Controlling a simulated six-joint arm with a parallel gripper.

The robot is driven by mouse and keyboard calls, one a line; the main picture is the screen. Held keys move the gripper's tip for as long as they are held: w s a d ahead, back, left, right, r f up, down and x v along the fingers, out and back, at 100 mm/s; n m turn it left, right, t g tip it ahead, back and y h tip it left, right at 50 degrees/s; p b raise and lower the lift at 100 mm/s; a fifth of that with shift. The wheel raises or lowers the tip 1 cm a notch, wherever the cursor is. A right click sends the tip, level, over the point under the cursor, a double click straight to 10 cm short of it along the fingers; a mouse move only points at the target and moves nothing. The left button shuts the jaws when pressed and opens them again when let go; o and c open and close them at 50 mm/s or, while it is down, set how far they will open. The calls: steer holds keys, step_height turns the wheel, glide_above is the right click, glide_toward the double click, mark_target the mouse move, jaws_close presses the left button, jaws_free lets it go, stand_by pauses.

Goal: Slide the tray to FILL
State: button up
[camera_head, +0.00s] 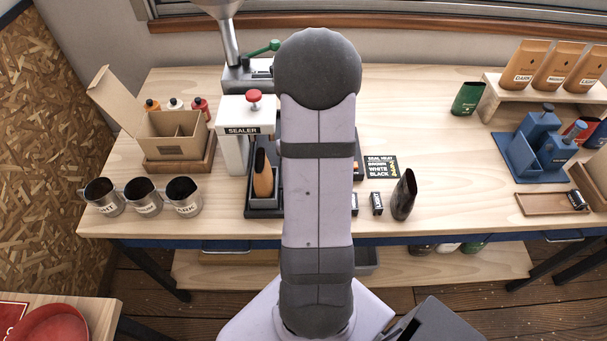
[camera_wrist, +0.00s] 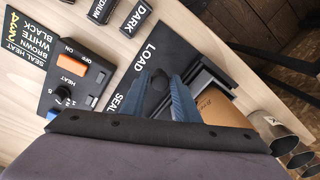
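The black tray (camera_head: 264,203) stands on the dark track at the table's front, left of my arm, with an open-topped brown bag (camera_head: 264,175) upright in it. In the wrist view, the bag (camera_wrist: 215,107) and the tray's dark edges (camera_wrist: 212,78) show right of my gripper (camera_wrist: 160,82). I see no FILL label. My arm hides my gripper in the head view.
The SEALER (camera_head: 240,130) with its red knob stands behind the tray. Steel cups (camera_head: 143,197) stand at left, one close to the tray in the wrist view. A dark bag (camera_head: 404,195) stands right of my arm. A heat switch panel (camera_wrist: 75,75) lies beside the track.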

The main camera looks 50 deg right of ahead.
jaws_close()
steer(key=w+d+p, duration=0.2)
steer(key=w+d, duration=1)
steer(key=shift+w+d, duration=0.25)
steer(key=shift+w, duration=0.05)
steer(key=o, duration=0.5)
jaws_free()
steer(key=shift+r, duration=0.15)
step_height(320, 180, up, 7)
steer(key=b, duration=0.2)
